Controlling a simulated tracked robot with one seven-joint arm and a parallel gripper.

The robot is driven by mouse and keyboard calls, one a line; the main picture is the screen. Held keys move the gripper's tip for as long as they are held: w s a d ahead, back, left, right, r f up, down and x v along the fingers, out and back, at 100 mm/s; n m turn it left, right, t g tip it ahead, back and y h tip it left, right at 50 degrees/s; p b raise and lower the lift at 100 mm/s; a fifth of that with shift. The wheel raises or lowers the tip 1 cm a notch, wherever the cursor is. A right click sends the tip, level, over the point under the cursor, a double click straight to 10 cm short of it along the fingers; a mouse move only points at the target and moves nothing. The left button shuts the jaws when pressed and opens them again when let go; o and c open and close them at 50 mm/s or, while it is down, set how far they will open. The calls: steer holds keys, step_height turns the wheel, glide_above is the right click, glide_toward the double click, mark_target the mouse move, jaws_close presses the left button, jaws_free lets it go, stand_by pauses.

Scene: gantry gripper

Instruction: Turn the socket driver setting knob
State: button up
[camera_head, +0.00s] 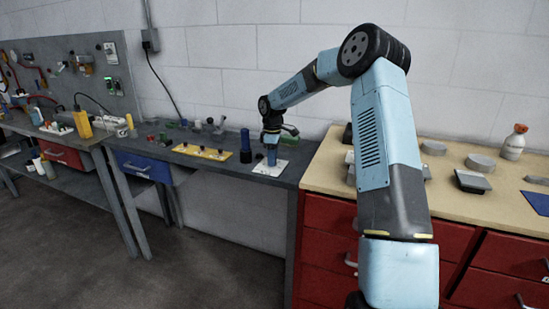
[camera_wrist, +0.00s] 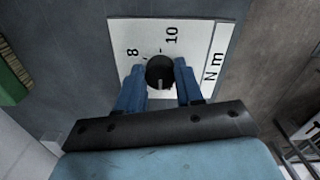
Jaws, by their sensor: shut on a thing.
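The socket driver setting knob (camera_wrist: 160,74) is a round black knob with a light pointer line on its lower part. It sits on a white plate (camera_wrist: 124,42) printed "8", "10" and "N m". My gripper (camera_wrist: 160,82) has its two blue fingers on either side of the knob and is shut on it. In the head view, my gripper (camera_head: 271,156) points down at the white plate (camera_head: 262,169) near the right end of the grey bench. The knob is hidden there by the fingers.
A dark blue cylinder (camera_head: 246,146) stands just left of my gripper. A yellow plate with knobs (camera_head: 203,152) lies further left. A green block (camera_wrist: 12,72) is at the left in the wrist view. The wooden-topped red cabinet (camera_head: 319,168) stands to the right.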

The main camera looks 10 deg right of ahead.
steer(key=shift+d, duration=0.25)
steer(key=shift+a, duration=0.2)
steer(key=shift+m, duration=0.5)
steer(key=m, duration=0.4)
steer(key=shift+a+r, duration=0.1)
steer(key=shift+a, duration=0.1)
steer(key=m, duration=0.4)
steer(key=shift+a+m, duration=0.1)
steer(key=shift+m, duration=1.2)
steer(key=o, duration=1)
